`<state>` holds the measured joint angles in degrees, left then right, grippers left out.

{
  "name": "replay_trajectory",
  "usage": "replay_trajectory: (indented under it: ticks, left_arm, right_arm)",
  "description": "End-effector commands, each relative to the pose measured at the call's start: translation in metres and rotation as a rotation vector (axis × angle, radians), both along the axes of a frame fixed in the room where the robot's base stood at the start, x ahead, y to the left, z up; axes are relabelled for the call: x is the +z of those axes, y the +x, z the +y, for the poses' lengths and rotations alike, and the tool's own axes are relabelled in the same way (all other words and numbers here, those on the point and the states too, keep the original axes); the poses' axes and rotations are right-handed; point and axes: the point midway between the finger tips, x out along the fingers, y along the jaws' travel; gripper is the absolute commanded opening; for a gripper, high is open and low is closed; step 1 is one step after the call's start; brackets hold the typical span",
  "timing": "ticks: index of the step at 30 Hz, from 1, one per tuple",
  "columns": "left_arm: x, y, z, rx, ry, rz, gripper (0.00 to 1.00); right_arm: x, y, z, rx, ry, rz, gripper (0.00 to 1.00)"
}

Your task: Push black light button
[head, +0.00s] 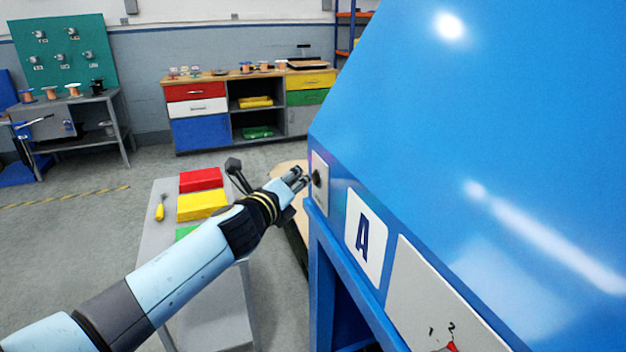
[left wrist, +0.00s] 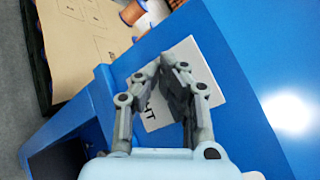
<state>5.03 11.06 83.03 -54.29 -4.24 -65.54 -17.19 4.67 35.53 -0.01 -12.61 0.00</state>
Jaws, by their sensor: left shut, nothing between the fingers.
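The black light button (head: 316,178) sits on a white plate (head: 321,189) on the front of the blue cabinet (head: 480,120). My left gripper (head: 301,179) is shut and empty, with its fingertips right at the button in the head view. I cannot tell whether they touch it. In the left wrist view, my left gripper (left wrist: 168,82) is in front of the white plate (left wrist: 202,62), which bears partly covered lettering. The fingers hide the button there. My right gripper is not in view.
A panel marked A (head: 366,238) is on the cabinet, right of the button. A grey table (head: 225,300) holds a red bin (head: 201,179) and a yellow bin (head: 203,205) under and behind my left arm. Workbenches line the back wall, with open floor before them.

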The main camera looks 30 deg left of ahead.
Motion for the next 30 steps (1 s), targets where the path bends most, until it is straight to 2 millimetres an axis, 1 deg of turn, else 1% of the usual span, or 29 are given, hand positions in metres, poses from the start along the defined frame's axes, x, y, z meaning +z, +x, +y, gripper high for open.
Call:
replay_trajectory:
  ticks: [8, 16, 22, 25, 30]
  left_arm:
    - [0.000, -0.003, 0.003, 0.001, 0.001, -0.001, 0.00]
    - [-0.001, -0.025, 0.022, 0.000, 0.002, 0.000, 0.00]
    - [-0.001, -0.041, 0.035, 0.001, 0.002, 0.000, 0.00]
    - [0.000, -0.045, 0.038, 0.000, 0.000, -0.001, 0.00]
    - [0.001, -0.045, 0.039, 0.000, -0.002, -0.002, 0.00]
  right_arm:
    - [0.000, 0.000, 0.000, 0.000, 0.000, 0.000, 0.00]
    - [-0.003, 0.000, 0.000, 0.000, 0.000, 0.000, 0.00]
    - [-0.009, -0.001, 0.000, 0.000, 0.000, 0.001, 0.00]
    - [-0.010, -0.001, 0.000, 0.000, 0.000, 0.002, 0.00]
    - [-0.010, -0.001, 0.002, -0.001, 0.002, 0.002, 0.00]
